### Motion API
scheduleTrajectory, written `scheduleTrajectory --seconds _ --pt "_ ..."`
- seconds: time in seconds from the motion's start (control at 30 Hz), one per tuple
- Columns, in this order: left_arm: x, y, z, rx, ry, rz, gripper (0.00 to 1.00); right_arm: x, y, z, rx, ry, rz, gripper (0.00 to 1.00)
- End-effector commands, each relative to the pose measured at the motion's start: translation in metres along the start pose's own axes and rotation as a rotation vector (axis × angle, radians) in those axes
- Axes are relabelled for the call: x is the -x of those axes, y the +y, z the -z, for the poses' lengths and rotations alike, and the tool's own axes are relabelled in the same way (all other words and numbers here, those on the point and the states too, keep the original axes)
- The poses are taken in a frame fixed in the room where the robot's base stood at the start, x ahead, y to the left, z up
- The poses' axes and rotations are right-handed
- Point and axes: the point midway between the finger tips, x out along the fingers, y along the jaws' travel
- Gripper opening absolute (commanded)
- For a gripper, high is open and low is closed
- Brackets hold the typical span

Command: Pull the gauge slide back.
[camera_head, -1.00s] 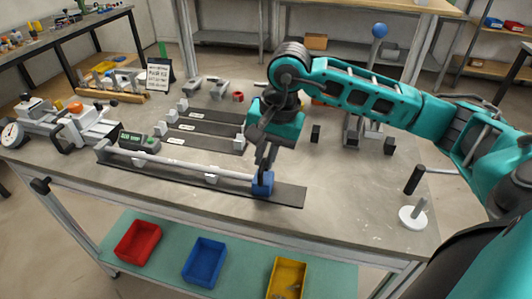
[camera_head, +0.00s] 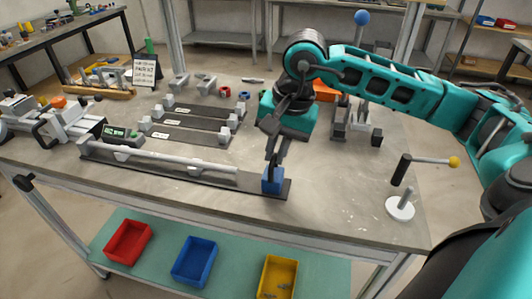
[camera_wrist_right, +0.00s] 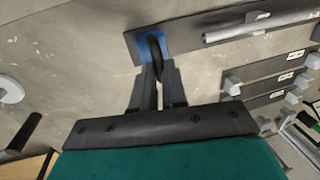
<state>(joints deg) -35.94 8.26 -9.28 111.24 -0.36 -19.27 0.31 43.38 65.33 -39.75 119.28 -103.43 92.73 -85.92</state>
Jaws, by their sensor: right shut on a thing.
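The gauge slide is a blue block (camera_head: 273,183) near the right end of a long dark rail (camera_head: 215,183) along the front of the bench. A grey rod (camera_head: 165,158) lies along the rail, and a bare gap separates its right end from the block. My right gripper (camera_head: 272,163) comes down from above and is shut on the gauge slide. In the right wrist view, the fingers (camera_wrist_right: 157,72) close on a dark upright part on top of the blue block (camera_wrist_right: 140,45), whose lower parts are partly hidden. My left gripper is not in view.
A green-lit display (camera_head: 116,132) stands beside the rail's left end. Several shorter dark rails (camera_head: 190,136) lie behind. A white round base with a post (camera_head: 400,207) stands front right. Red, blue and yellow bins (camera_head: 194,262) sit on the lower shelf.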

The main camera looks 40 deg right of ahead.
Motion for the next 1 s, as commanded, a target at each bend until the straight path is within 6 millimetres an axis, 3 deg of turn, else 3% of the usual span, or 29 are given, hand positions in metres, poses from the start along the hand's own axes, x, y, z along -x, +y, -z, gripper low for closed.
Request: scheduleTrajectory --seconds 0.43,0.47,0.7,1.0 --pt "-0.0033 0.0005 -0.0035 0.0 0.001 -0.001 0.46 0.0023 0.0053 0.0005 0.001 0.003 0.001 0.0" --pt "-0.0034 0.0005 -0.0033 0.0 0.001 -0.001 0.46 0.0023 0.0052 0.0006 0.0 0.003 0.001 0.14" --pt "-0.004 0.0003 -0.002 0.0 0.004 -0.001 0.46 0.0019 0.0052 0.0003 0.0 0.002 0.001 0.37" --pt "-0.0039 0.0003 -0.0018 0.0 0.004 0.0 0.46 0.0046 0.005 0.0002 0.0 0.001 0.002 0.38"
